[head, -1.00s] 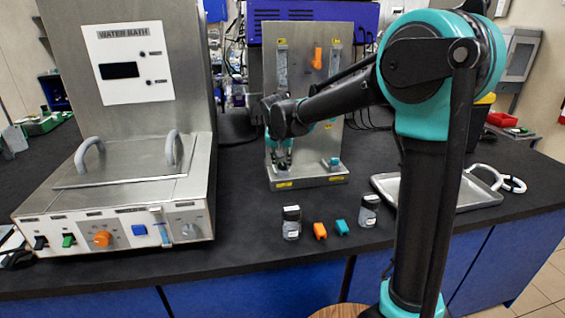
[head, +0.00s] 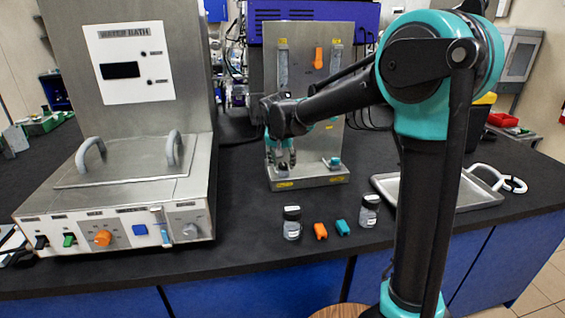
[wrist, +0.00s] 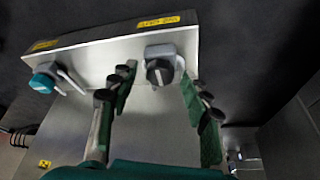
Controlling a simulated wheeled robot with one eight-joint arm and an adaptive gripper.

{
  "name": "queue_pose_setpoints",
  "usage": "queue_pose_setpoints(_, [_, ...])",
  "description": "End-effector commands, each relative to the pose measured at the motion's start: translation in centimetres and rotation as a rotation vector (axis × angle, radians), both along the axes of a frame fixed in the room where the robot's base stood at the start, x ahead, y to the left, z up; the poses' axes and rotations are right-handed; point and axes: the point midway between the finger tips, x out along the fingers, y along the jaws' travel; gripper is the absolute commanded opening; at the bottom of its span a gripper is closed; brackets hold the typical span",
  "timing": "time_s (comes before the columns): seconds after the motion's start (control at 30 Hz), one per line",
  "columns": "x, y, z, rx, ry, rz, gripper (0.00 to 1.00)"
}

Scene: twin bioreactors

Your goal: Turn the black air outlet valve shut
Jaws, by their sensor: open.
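The black air outlet valve (wrist: 158,72) is a round black knob on a grey fitting, on the steel ledge of the bioreactor panel. In the wrist view it lies between the two fingertips of my gripper (wrist: 159,82), which is open. A finger is on each side, with a visible gap on the left; the right finger is close to the fitting, and I cannot tell if it touches. In the head view my gripper (head: 281,158) points down over the ledge's left part and hides most of the valve. A teal valve (head: 333,162) sits on the ledge's right end.
The steel panel (head: 300,100) rises behind the gripper, with an orange knob (head: 318,58). Two small jars (head: 292,224), an orange block (head: 320,231) and a teal block (head: 342,228) stand in front. A tray (head: 455,195) lies right, the water bath (head: 120,180) left.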

Motion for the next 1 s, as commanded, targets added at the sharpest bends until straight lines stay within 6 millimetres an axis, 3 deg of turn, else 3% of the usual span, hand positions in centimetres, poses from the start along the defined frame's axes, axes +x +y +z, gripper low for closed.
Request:
queue_pose_setpoints(0.27, [-0.6, 0.1, 1.5, 0.0, 0.0, 0.001, 0.48])
queue_pose_setpoints(0.7, [-3.8, 0.5, 9.1, 0.001, 0.0, 0.0, 0.48])
queue_pose_setpoints(1.0, [-4.6, 0.6, 11.1, 0.0, 0.0, 0.0, 0.48])
